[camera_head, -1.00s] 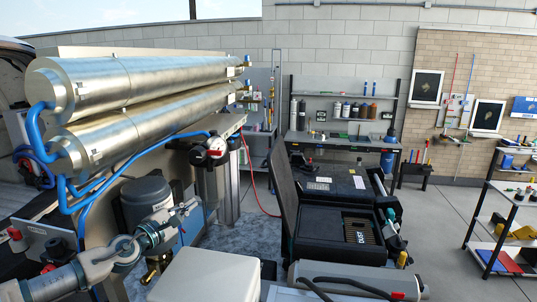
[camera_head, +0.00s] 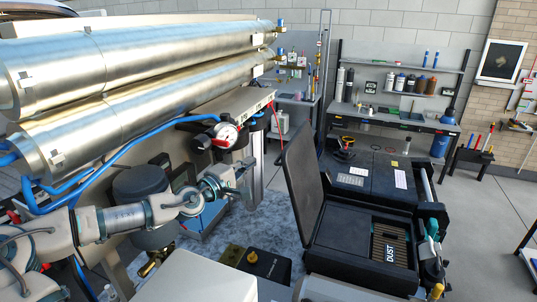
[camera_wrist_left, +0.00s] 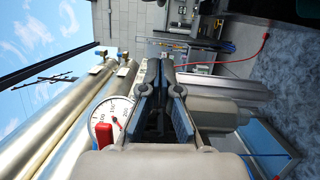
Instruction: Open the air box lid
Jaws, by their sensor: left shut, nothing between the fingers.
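No box in view carries a readable air box label, so I cannot tell which one it is. A black case (camera_head: 362,250) marked DUST stands right of centre, its tall dark lid (camera_head: 302,178) raised upright. A pale box (camera_head: 190,280) with a plain top is at the bottom edge. A small blue box (camera_head: 207,216) stands low behind my left gripper and shows in the wrist view (camera_wrist_left: 262,143). My left gripper (camera_head: 243,175) is shut and empty, in front of the filter housings below the gauge (camera_head: 227,135), apart from the black case. My right gripper is out of view.
Two long metal tubes (camera_head: 150,80) with blue hoses run across the upper left. A dark round canister (camera_head: 140,190) is beside my left arm. A small black box with a yellow knob (camera_head: 264,262) is left of the case. The open floor (camera_head: 470,215) is at the right.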

